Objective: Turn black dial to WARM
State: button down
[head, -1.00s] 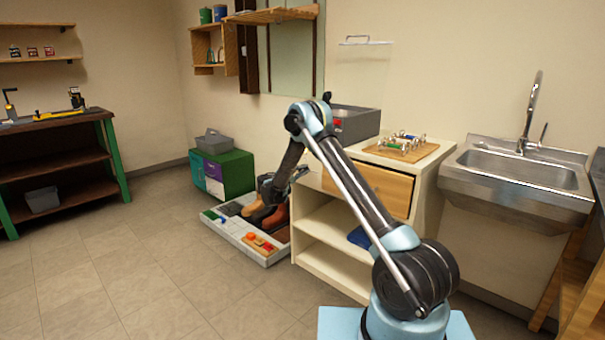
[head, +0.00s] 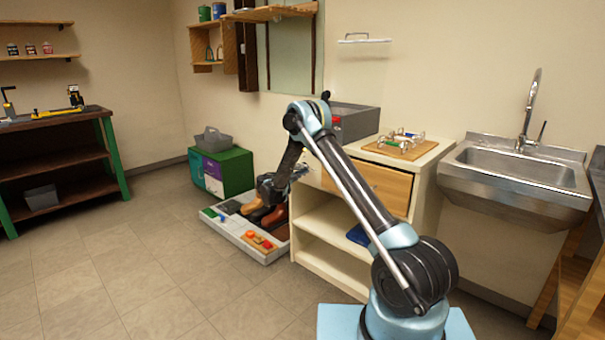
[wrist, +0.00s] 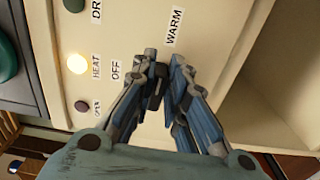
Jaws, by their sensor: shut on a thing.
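In the wrist view my gripper (wrist: 164,75) is shut on the black dial (wrist: 154,94), on a cream panel (wrist: 115,25). The fingers hide much of the dial, so I cannot tell its exact setting. The label WARM (wrist: 174,27) is just above the fingertips and OFF (wrist: 116,70) is to their left. A lit lamp (wrist: 76,63) sits beside the label HEAT (wrist: 96,67). In the head view my gripper (head: 268,188) is small and dark at the left of the cream cabinet (head: 325,270); the dial is not discernible there.
A tray (head: 240,238) with boots lies on the floor below my gripper. A grey box (head: 355,122) and a wooden board (head: 402,147) stand on the cabinet. Open floor lies to the left.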

jog(key=shift+d+f, duration=0.15)
jog(key=c, duration=1.6)
grip_release()
jog(key=v, duration=1.2)
jog(key=shift+w, duration=0.1)
